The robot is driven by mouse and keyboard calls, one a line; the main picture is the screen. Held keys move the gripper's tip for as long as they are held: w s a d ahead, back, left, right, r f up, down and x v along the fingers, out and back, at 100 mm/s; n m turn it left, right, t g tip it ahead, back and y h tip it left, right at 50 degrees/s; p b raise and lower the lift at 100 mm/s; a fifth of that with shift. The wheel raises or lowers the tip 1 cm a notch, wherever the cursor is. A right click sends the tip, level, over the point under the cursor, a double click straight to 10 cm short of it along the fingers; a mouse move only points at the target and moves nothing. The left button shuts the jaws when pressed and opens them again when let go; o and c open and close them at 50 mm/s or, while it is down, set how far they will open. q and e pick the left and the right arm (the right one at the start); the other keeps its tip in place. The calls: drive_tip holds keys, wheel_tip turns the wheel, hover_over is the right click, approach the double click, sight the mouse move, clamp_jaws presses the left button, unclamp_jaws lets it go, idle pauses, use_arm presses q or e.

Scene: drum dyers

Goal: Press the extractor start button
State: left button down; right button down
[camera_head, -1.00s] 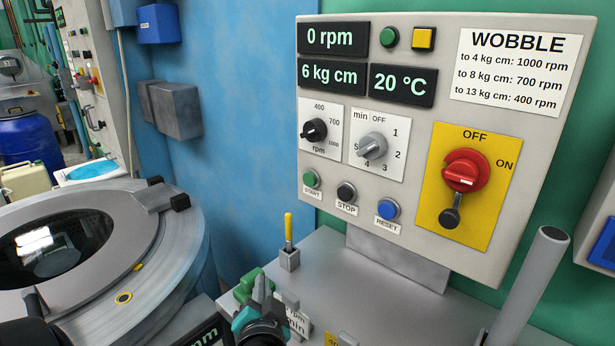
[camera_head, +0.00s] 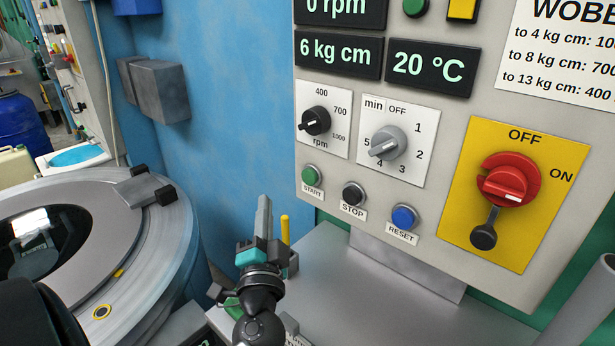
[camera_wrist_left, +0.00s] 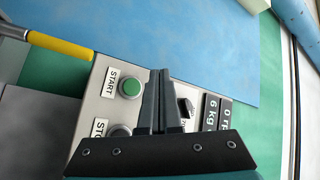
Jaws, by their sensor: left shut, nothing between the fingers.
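The green START button (camera_head: 311,176) sits at the lower left of the grey control panel (camera_head: 300,230), with its label under it. My left gripper (camera_head: 264,205) is shut and empty, its fingers pointing up, to the left of and below the START button in the head view. In the left wrist view the START button (camera_wrist_left: 131,88) lies just left of the shut fingertips (camera_wrist_left: 160,72). The fingers look apart from the button, but the depth gap is hard to tell. My right gripper is not in view.
Beside START are the black STOP button (camera_head: 353,194) and blue RESET button (camera_head: 403,217). A yellow-tipped lever (camera_head: 285,230) stands right by my left gripper. Above are the rpm knob (camera_head: 314,121) and timer knob (camera_head: 387,143). The red switch (camera_head: 507,182) is right. A round drum machine (camera_head: 170,240) is left.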

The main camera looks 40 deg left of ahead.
sight(310, 177)
use_arm(q)
drive_tip(key=w, duration=0.8)
drive_tip(key=shift+w+d, duration=0.35)
drive_tip(key=shift+w, duration=0.05)
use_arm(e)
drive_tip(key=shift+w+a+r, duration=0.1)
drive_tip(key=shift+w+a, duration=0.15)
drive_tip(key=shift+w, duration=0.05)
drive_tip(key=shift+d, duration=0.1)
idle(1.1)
use_arm(q)
drive_tip(key=shift+w, duration=0.4)
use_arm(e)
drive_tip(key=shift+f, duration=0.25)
